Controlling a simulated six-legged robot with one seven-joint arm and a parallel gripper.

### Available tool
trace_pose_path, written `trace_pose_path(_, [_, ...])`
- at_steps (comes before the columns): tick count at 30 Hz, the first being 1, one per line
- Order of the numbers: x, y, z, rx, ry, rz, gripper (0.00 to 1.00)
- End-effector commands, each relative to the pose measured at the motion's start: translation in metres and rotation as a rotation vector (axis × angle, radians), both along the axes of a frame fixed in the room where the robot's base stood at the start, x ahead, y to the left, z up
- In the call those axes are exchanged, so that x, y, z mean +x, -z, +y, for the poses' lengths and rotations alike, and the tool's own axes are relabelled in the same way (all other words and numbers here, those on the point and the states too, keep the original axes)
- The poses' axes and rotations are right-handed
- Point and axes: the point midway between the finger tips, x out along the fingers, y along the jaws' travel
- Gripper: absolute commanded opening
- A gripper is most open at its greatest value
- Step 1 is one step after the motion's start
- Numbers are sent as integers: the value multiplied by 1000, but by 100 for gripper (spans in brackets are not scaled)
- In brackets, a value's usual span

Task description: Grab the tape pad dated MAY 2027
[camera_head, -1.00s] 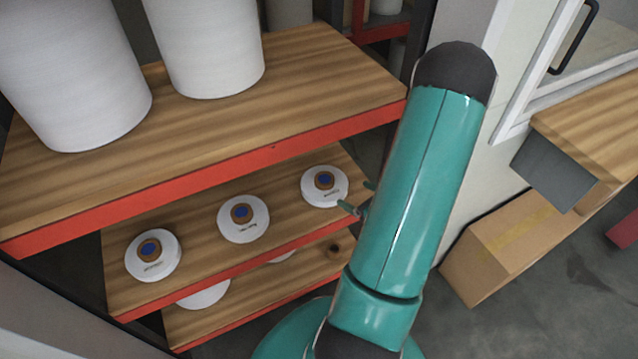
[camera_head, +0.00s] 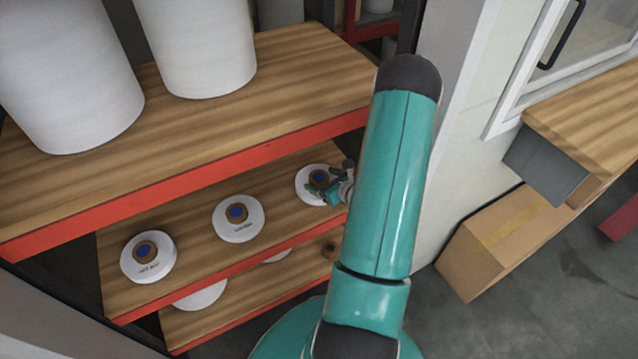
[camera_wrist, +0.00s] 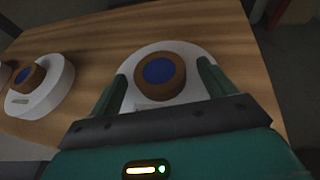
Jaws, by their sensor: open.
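Three white round tape pads with brown and blue centres lie in a row on the middle shelf: a left pad (camera_head: 148,258), a middle pad (camera_head: 239,218) and a right pad (camera_head: 310,184). Their printed dates are too small to read. My gripper (camera_head: 322,188) is over the right pad and hides part of it. In the wrist view my open gripper (camera_wrist: 160,82) has a finger on each side of the right pad's brown and blue centre (camera_wrist: 158,74). The middle pad (camera_wrist: 40,88) shows at left there. I cannot tell whether the fingers touch the pad.
The upper shelf (camera_head: 290,90) holds large white rolls (camera_head: 200,45) and overhangs the pads, with a red front edge. A lower shelf (camera_head: 240,300) holds more white pads, partly hidden. A cardboard box (camera_head: 500,240) stands on the floor at right.

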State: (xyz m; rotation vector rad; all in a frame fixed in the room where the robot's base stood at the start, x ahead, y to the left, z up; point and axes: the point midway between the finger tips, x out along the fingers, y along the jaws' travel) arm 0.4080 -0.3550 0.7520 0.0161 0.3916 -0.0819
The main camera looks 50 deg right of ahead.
Motion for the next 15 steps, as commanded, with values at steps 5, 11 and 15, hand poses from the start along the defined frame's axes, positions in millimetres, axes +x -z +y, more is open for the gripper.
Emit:
trace_pose_path(5, [0,0,0,0,0,0,82])
trace_pose_path(11, [0,0,0,0,0,1,45])
trace_pose_path(15, [0,0,0,0,0,0,26])
